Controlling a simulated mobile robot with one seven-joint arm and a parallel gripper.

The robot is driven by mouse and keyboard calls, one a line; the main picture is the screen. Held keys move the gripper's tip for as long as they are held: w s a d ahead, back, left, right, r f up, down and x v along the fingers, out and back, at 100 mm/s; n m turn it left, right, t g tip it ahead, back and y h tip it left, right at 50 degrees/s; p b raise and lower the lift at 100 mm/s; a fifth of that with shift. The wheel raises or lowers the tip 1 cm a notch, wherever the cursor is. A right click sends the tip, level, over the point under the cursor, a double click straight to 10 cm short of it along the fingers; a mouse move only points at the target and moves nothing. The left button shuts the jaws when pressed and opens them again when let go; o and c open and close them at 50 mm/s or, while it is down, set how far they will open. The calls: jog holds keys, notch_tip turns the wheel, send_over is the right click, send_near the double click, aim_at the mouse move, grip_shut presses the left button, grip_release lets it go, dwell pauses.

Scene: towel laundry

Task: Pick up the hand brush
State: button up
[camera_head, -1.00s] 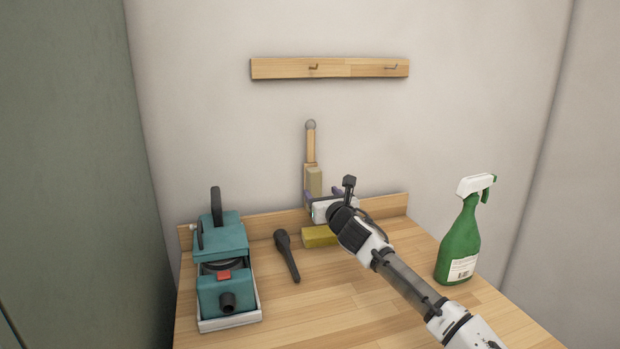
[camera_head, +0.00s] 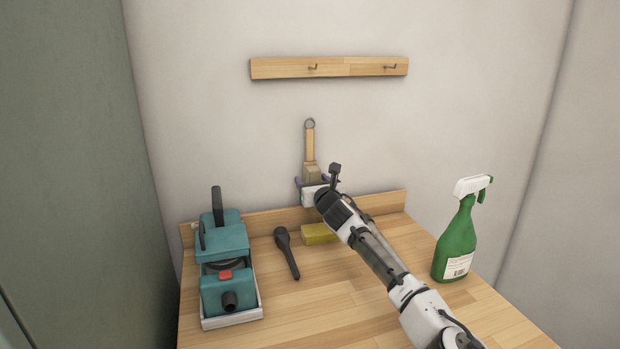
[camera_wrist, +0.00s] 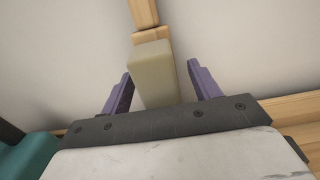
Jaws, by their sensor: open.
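The hand brush (camera_head: 310,145) stands upright against the back wall, with a light wooden handle, a ring at its top and a pale bristle block. My gripper (camera_head: 311,181) is at its lower part and hides its bottom end in the head view. In the wrist view, the pale bristle block (camera_wrist: 153,75) lies between the two purple fingers of my gripper (camera_wrist: 160,74). The fingers are apart, one on each side of the block, with gaps visible on both sides.
A teal machine (camera_head: 226,265) in a pale tray stands at the left of the wooden table (camera_head: 345,305). A dark handheld tool (camera_head: 287,252) and a yellow block (camera_head: 319,234) lie near the middle. A green spray bottle (camera_head: 457,240) stands right. A hook rail (camera_head: 330,68) is on the wall.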

aim_at(311, 157)
jog(key=c, duration=1.2)
jog(key=shift+s, duration=0.1)
jog(key=shift+s+d+r+b, duration=0.2)
jog(key=shift+s+r+b, duration=0.2)
jog(key=shift+b, duration=0.15)
notch_tip(311, 157, up, 6)
jog(key=shift+w+f+b, duration=0.1)
jog(key=shift+b, duration=0.2)
jog(key=b+v, duration=0.1)
jog(key=v, duration=0.5)
jog(key=b+v, duration=0.2)
jog(key=v, duration=0.4)
jog(key=b+v, duration=0.1)
jog(key=v, duration=0.6)
jog(key=shift+r+b, duration=0.25)
jog(key=shift+b, duration=0.15)
